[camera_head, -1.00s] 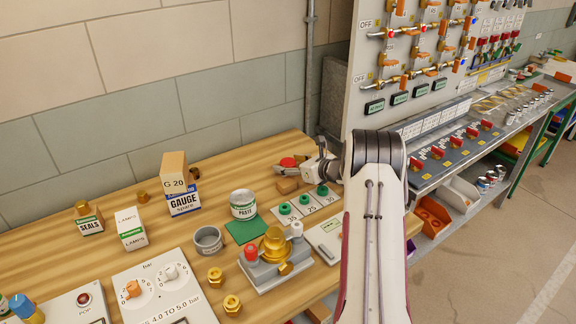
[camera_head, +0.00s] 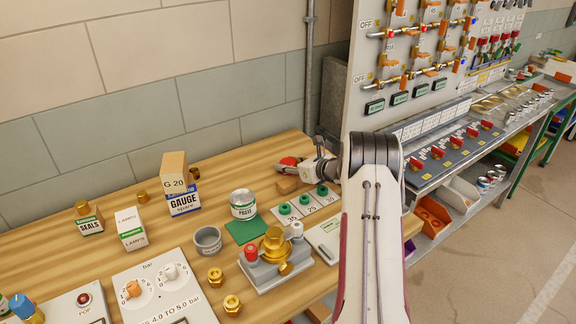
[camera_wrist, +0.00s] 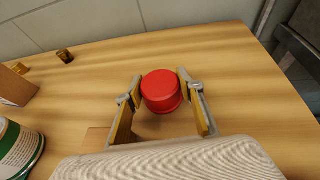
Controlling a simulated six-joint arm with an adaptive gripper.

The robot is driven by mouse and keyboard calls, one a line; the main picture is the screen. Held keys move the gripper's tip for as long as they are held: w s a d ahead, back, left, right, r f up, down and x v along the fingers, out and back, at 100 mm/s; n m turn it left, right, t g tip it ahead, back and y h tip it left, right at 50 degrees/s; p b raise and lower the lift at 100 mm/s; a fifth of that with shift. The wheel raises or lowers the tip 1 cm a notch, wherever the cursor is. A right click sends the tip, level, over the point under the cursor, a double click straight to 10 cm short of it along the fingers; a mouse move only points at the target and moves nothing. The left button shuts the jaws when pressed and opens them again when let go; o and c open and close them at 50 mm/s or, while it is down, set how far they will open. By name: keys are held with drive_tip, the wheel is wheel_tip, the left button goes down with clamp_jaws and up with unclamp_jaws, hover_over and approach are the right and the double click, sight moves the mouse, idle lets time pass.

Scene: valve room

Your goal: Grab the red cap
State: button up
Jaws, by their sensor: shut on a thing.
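The red cap (camera_wrist: 161,91) is between the two fingers of my gripper (camera_wrist: 160,88) in the wrist view. The fingers have yellowish inner pads and touch the cap on its left and right sides. In the head view my gripper (camera_head: 291,165) is at the back right of the wooden bench, shut on the red cap (camera_head: 288,161), which is partly covered by the fingers. I cannot tell whether the cap is touching the bench top or just above it.
A small wooden block (camera_head: 288,185) lies just in front of my gripper. A paste tin (camera_head: 243,204), a green mat (camera_head: 246,229) and a card with green knobs (camera_head: 304,203) are nearer. The valve panel (camera_head: 372,75) stands to the right. The bench (camera_head: 240,165) behind the tin is clear.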

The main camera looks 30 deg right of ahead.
sight(288, 161)
drive_tip(key=shift+r, duration=0.15)
wheel_tip(288, 161, up, 10)
drive_tip(key=shift+f, duration=0.15)
idle(0.6)
idle(0.5)
